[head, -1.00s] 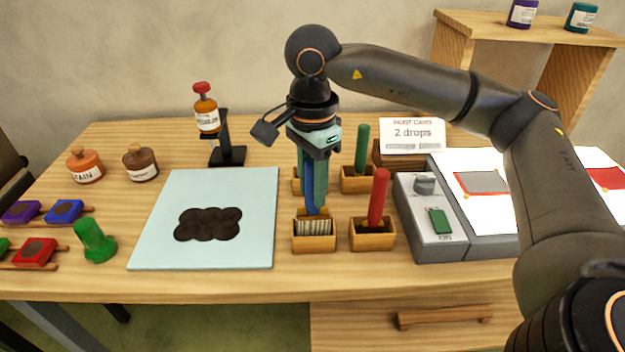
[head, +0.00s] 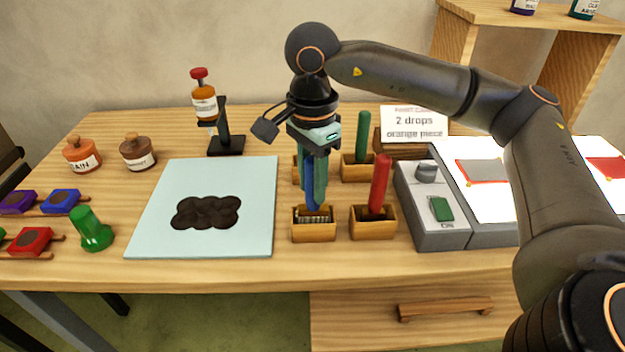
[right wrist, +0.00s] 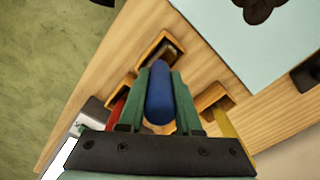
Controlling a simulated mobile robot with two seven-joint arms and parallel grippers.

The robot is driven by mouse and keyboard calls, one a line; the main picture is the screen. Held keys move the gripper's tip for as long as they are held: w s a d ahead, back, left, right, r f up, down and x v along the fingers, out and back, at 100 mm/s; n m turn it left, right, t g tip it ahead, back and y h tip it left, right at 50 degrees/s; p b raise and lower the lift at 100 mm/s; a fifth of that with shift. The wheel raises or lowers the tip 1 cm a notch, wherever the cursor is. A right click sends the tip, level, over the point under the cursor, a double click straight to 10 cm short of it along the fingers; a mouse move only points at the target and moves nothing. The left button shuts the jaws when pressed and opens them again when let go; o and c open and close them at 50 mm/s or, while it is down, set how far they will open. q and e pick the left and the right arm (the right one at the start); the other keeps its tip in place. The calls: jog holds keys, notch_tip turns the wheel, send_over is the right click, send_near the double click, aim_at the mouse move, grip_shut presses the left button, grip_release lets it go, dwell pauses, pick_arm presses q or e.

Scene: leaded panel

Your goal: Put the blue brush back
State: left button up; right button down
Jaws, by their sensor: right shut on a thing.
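The blue brush (head: 313,193) is upright in my right gripper (head: 314,180), which is shut on its handle. The brush's pale bristles (head: 314,216) are down at the opening of the front left wooden holder (head: 313,236), partly below its rim. Whether they touch its bottom is hidden. In the right wrist view the blue handle (right wrist: 159,92) lies between the green fingers, with the wooden holder (right wrist: 150,50) beyond it. My left gripper is not in view.
A red brush (head: 379,184) and a green brush (head: 362,137) stand in neighbouring holders. A pale board (head: 150,235) with a dark blob lies to the left. A grey switch box (head: 430,232) stands to the right.

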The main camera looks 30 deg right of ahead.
jog(key=shift+f, duration=0.3)
jog(key=c, duration=0.5)
grip_release()
